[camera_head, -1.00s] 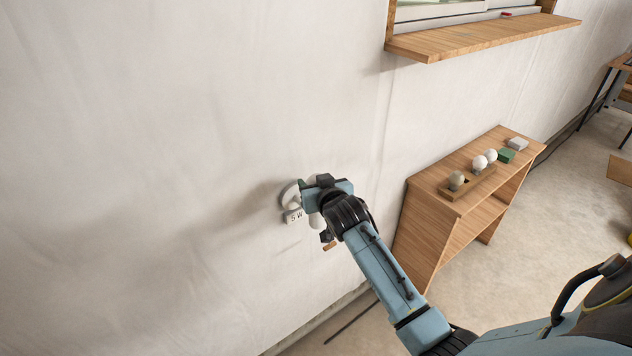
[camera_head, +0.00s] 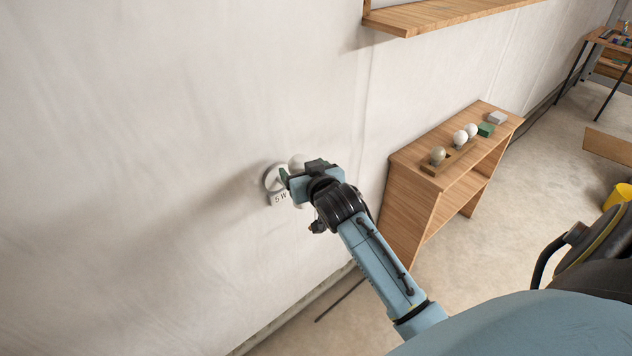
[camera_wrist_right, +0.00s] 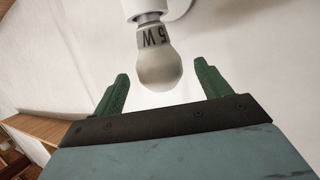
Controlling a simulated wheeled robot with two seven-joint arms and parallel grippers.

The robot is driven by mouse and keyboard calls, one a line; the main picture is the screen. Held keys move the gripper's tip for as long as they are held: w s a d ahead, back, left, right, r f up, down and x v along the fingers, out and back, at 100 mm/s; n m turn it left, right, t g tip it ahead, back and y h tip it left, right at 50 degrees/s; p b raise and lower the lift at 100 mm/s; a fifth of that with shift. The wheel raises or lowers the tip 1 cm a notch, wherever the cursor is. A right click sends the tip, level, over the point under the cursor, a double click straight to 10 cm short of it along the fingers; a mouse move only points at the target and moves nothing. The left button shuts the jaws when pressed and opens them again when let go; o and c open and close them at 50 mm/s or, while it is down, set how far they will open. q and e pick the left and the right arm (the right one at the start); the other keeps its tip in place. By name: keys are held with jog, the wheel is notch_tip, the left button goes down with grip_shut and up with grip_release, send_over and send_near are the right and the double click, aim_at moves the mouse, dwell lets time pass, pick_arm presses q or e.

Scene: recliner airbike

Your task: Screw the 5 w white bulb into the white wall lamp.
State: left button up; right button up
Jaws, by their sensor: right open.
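A white bulb marked 5 W (camera_wrist_right: 158,65) is at the mouth of the white wall lamp's socket (camera_wrist_right: 141,8) in the right wrist view, rounded end toward my gripper. How far it is threaded in cannot be told. My right gripper (camera_wrist_right: 162,72) is open, its green fingers spread on either side of the bulb's rounded end with gaps showing. My left gripper is not in view.
A wooden shelf unit (camera_head: 410,215) stands against the wall to the right. A wooden sill (camera_head: 430,15) juts out above.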

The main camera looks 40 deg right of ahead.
jog(key=v, duration=0.9)
jog(key=shift+w, duration=0.1)
